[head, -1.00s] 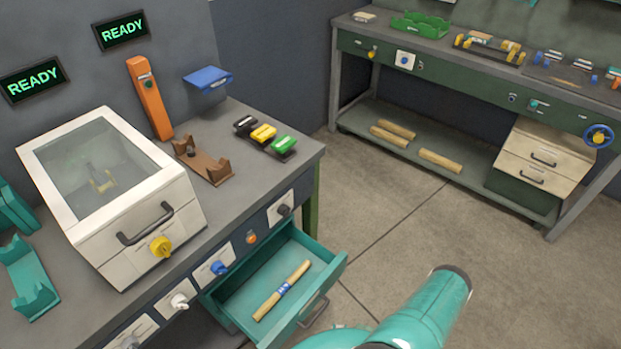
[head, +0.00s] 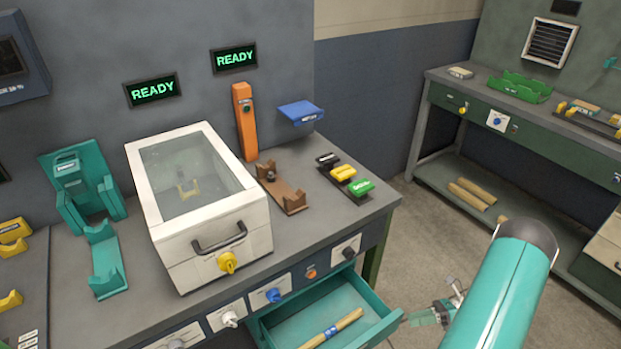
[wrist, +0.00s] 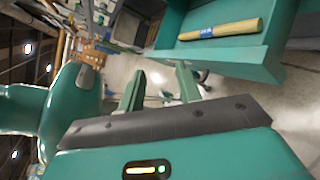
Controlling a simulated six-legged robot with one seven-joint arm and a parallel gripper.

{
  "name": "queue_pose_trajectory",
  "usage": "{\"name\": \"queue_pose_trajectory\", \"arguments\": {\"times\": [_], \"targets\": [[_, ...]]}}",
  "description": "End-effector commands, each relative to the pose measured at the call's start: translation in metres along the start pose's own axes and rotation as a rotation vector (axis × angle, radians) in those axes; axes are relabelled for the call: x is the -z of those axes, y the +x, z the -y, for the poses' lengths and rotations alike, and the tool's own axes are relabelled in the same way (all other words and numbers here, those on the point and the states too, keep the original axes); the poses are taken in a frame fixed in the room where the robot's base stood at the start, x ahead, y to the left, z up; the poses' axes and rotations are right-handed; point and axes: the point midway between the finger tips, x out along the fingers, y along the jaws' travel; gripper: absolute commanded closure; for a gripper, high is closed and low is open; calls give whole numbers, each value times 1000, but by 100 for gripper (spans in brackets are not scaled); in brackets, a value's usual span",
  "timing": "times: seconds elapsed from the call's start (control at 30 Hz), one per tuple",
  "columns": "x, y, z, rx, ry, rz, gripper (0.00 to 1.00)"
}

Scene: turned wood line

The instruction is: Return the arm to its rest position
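My arm's teal link (head: 505,285) rises at the lower right of the head view, over the floor beside the workbench. My gripper (wrist: 158,88) shows in the wrist view with its two teal fingers apart and nothing between them. Part of it seems to show beside the link in the head view, near the open drawer (head: 383,325). The drawer holds a wooden spindle (head: 332,329) with a blue band, which also shows in the wrist view (wrist: 222,29). The gripper is apart from the spindle.
A white glass-lidded machine (head: 212,245) stands shut on the bench (head: 330,225). An orange post (head: 244,120), a brown cradle (head: 283,190) and colored blocks (head: 343,172) stand nearby. Another bench (head: 540,135) is at the right, with open floor between.

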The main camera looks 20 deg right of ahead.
Motion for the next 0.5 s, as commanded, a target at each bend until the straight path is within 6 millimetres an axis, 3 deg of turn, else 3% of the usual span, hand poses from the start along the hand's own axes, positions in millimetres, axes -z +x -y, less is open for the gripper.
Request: {"name": "queue_pose_trajectory", "arguments": {"times": [0.03, 0.2, 0.5], "targets": [[-22, -1, -8, 3, -60, -54, 66], [-79, 3, -38, 5, -263, -229, 66], [-164, 25, -104, -19, -643, -524, 66]]}}
